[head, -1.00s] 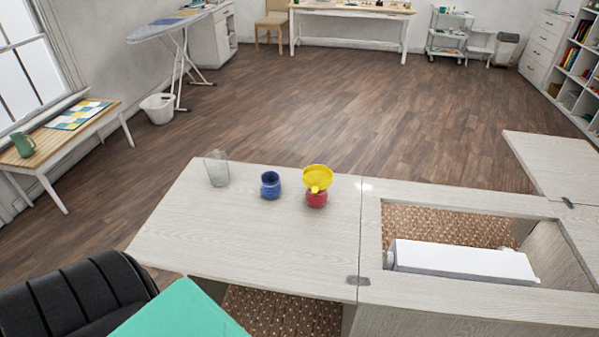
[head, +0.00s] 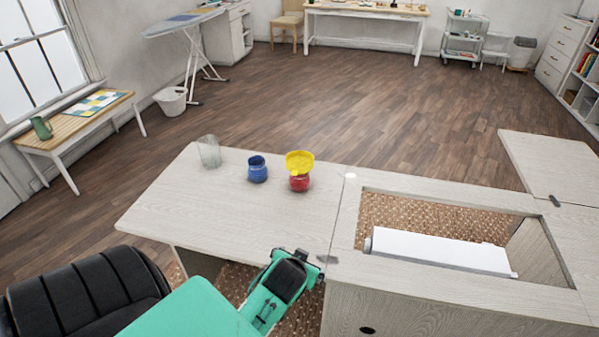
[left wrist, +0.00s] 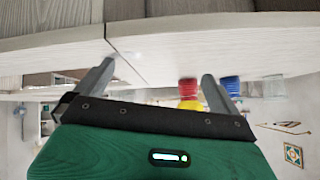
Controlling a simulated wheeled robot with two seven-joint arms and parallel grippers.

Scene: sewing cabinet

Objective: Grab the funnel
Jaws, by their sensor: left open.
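The yellow funnel (head: 300,162) sits on top of the red jar (head: 299,183) on the pale wood cabinet leaf (head: 225,210). Part of the funnel (left wrist: 190,104) also shows in the left wrist view, which looks upside down, close to one finger. My left gripper (head: 290,258) is at the front edge of the leaf, nearer to me than the red jar and apart from it. In the left wrist view my left gripper (left wrist: 158,71) is open with nothing between its fingers. My right gripper is in neither view.
A blue jar (head: 258,170) stands left of the red jar, and a clear glass (head: 209,152) stands farther left. At right is the cabinet opening with a white block (head: 440,251) in it. A black chair (head: 85,292) is at lower left. The leaf's front part is bare.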

